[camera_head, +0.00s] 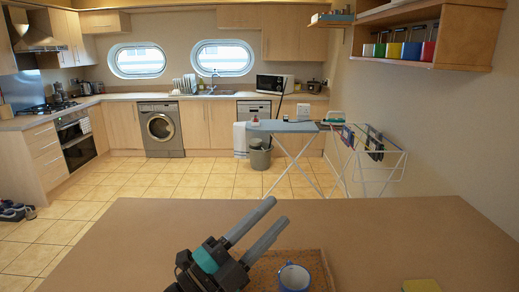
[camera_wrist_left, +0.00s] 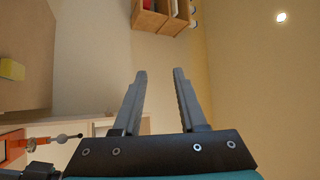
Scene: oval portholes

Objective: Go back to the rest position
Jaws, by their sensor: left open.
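My left gripper (camera_head: 275,212) is above the near part of the brown table (camera_head: 160,232) in the head view, its two grey fingers pointing up and to the right. The fingers are apart with nothing between them. The left wrist view also shows the open, empty left gripper (camera_wrist_left: 160,72) facing a plain wall and a wooden shelf (camera_wrist_left: 160,16). A white and blue mug (camera_head: 293,279) stands on a cork-coloured mat or tray (camera_head: 318,262), just right of the gripper and apart from it. The gripper hides part of that mat. My right gripper is not in view.
A yellow block (camera_head: 422,285) lies at the table's near right; it also shows in the left wrist view (camera_wrist_left: 12,69). The table's left and far parts are bare. Beyond it stand an ironing board (camera_head: 285,126) and a drying rack (camera_head: 375,165). Open tiled floor lies left.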

